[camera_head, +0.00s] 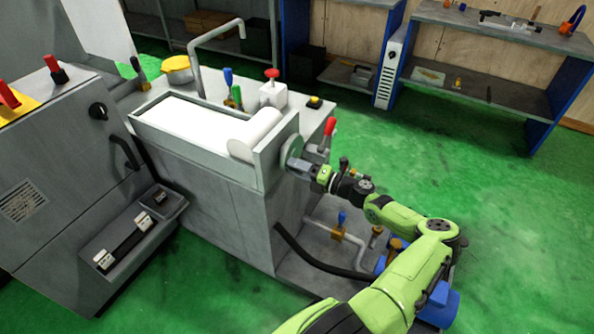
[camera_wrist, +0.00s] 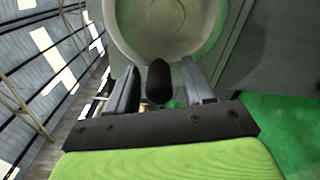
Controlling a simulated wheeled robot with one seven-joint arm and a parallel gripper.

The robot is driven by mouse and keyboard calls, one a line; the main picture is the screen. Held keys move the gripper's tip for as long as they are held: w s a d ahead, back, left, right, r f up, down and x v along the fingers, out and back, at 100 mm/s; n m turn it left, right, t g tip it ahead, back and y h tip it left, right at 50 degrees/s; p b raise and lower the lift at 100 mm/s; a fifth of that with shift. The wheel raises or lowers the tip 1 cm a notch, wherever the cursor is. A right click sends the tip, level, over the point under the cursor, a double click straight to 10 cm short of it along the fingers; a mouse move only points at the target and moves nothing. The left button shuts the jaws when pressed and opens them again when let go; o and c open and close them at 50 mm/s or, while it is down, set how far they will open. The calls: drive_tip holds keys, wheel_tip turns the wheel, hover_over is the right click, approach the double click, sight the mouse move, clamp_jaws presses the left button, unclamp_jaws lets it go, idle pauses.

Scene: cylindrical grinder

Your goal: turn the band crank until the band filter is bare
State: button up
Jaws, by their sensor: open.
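The band filter (camera_head: 190,122) is a grey trough on a grey cabinet, with a white band over its bed and a white roll at its right end. The band crank is a round grey-green disc (camera_head: 291,150) on the trough's right end wall; the disc fills the top of the wrist view (camera_wrist: 165,25). Its dark handle (camera_wrist: 159,80) sticks out toward me. My gripper (camera_head: 300,166) is at the disc's lower front. In the wrist view my gripper (camera_wrist: 160,88) is open, one finger on each side of the handle, with gaps visible on both sides.
A red-handled lever (camera_head: 329,133) stands close behind my gripper. A blue-handled valve on a pipe (camera_head: 341,222) and a black hose (camera_head: 310,262) lie below it. A grey machine (camera_head: 60,170) stands at left. The green floor (camera_head: 500,190) at right is open.

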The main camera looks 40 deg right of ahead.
drive_tip(key=shift+w, duration=0.25)
clamp_jaws()
